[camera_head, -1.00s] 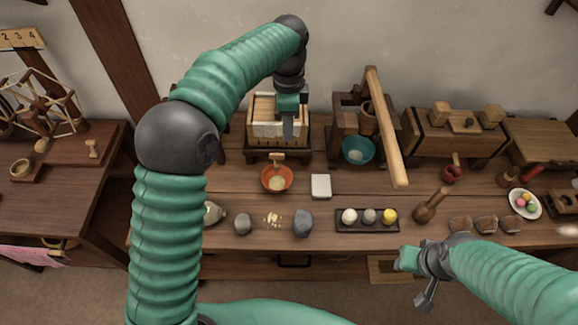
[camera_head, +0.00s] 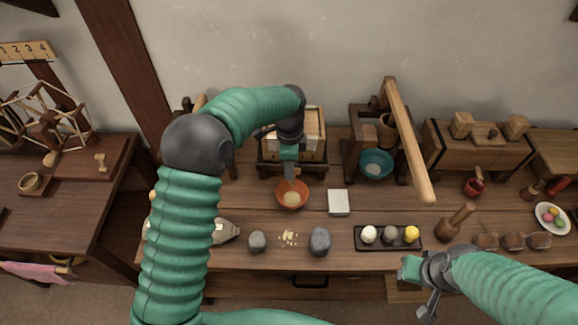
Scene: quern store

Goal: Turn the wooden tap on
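A wooden box (camera_head: 312,145) on a dark stand sits at the back of the bench, partly covered by my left arm. An orange bowl (camera_head: 292,203) with pale contents stands below its front. My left gripper (camera_head: 289,174) points down at the front of the box, just above the bowl. The wooden tap is hidden behind it, so I cannot tell contact or whether the tap is turned. The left fingers look narrow and I cannot tell their opening. My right gripper (camera_head: 417,288) is open and empty near the bench's front edge.
A white block (camera_head: 339,202) lies right of the bowl. A dark tray (camera_head: 388,246) with three balls, stones (camera_head: 320,241) and crumbs (camera_head: 289,238) lie in front. A long wooden lever (camera_head: 409,140) rises over a blue bowl (camera_head: 376,164) at the right.

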